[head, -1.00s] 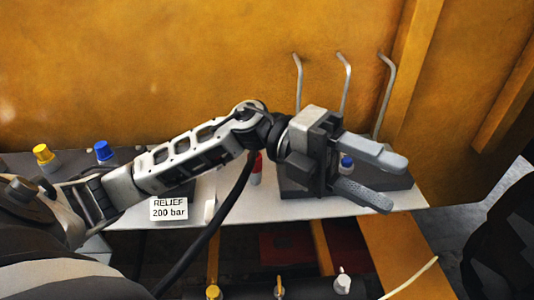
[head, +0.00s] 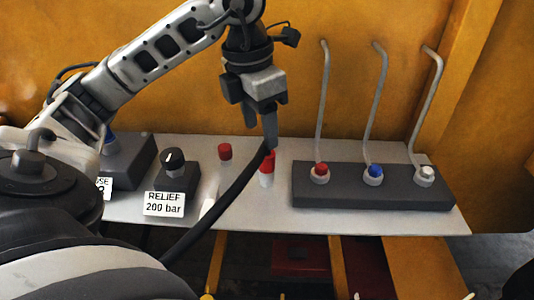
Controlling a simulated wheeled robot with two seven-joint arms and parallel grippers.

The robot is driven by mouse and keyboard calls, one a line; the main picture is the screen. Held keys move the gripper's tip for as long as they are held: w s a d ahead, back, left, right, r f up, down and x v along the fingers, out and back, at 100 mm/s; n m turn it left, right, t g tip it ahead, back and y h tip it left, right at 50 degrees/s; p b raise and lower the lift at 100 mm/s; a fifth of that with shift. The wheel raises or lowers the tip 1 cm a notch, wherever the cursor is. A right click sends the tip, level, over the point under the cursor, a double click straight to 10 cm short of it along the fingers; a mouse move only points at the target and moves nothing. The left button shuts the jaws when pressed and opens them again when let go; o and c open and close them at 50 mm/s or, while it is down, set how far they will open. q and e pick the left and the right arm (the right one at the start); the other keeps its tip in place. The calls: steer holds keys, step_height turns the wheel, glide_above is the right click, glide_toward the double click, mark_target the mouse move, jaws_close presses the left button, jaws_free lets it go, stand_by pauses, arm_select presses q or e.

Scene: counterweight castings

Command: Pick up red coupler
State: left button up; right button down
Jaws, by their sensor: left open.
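A red coupler with a white lower part (head: 266,179) stands on the light grey shelf, and a black hose (head: 222,215) runs up to its top. My right gripper is not in view.
A separate red cap (head: 224,152) stands to the left. A dark block (head: 345,194) at right carries red, blue and white-tipped ports, with bent metal pipes behind. A black knob (head: 175,163) stands above the "RELIEF 200 bar" label (head: 164,204).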

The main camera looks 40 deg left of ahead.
mark_target(267, 153)
arm_select(q)
step_height(267, 153, down, 2)
steer(key=shift+w+f, duration=0.1)
steer(key=shift+w+d+f, duration=0.1)
steer(key=shift+w+f, duration=0.05)
steer(key=shift+f, duration=0.75)
steer(key=shift+w+d+f, duration=0.1)
steer(key=shift+d+f, duration=0.05)
steer(key=shift+f, duration=0.7)
steer(key=shift+w+d+f, duration=0.1)
steer(key=shift+w+f, duration=0.05)
steer(key=shift+f, duration=0.75)
steer(key=c, duration=1.1)
steer(key=shift+c, duration=0.2)
steer(key=shift+r, duration=0.1)
